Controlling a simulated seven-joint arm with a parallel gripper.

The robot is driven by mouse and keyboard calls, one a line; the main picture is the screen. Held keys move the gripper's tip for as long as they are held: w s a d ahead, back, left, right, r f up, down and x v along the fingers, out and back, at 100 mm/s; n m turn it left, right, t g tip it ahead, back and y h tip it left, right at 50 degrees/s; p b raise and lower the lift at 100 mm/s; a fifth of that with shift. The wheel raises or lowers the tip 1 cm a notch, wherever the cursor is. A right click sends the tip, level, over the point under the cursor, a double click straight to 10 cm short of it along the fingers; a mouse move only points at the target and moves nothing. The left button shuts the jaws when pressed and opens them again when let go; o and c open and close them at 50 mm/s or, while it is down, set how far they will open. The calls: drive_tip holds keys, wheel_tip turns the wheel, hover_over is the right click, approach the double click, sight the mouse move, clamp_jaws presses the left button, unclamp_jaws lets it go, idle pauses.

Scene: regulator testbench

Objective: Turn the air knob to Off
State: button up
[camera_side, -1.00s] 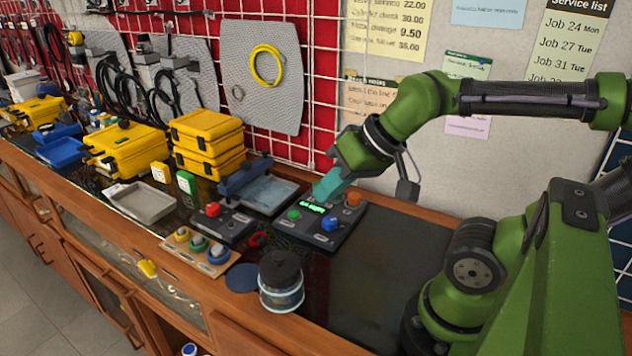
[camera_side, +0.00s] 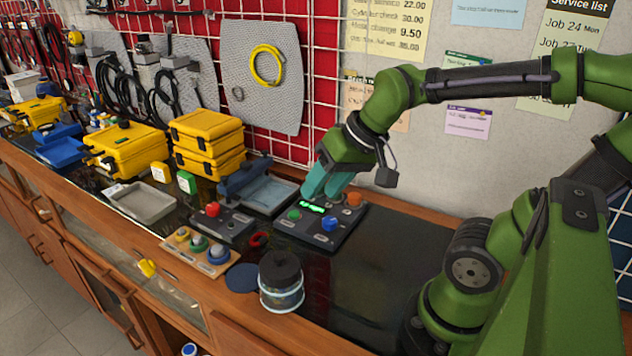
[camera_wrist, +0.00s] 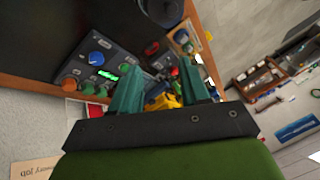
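A dark control panel (camera_side: 300,232) sits on the bench with a lit green display (camera_side: 311,207). It carries a green knob (camera_side: 293,215), a blue knob (camera_side: 329,223) and an orange knob (camera_side: 353,199). Its labels are too small to read, so I cannot tell which knob is air. My gripper (camera_side: 327,184) is above the panel's back edge, its two teal fingers apart and pointing down, with nothing seen between them. In the wrist view the fingers (camera_wrist: 160,84) are spread, and the blue knob (camera_wrist: 96,58) and display (camera_wrist: 107,74) lie left of them. The fingers may hide part of the panel.
A second panel with a red knob (camera_side: 212,210) stands to the left, beside a blue-handled device (camera_side: 246,176). A board with several colored knobs (camera_side: 217,255) and a dark-lidded jar (camera_side: 281,284) are in front. Bench right of the panel is clear.

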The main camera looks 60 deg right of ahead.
drive_tip(key=o, duration=0.3)
drive_tip(key=w+d+f+m+g+h, duration=0.1)
drive_tip(key=w+d+f+m+g, duration=0.1)
drive_tip(key=w+d+m, duration=0.3)
drive_tip(key=d+m+g, duration=0.1)
drive_tip(key=d, duration=0.2)
drive_tip(key=shift+w+d+f, duration=0.15)
drive_tip(key=shift+d+f, duration=0.1)
drive_tip(key=shift+d, duration=0.1)
drive_tip(key=m+g, duration=0.3)
drive_tip(key=m, duration=0.6)
hover_over(330, 219)
wheel_tip(330, 219, down, 17)
drive_tip(key=shift+f, duration=0.1)
drive_tip(key=shift+c, duration=0.4)
drive_tip(key=c, duration=1)
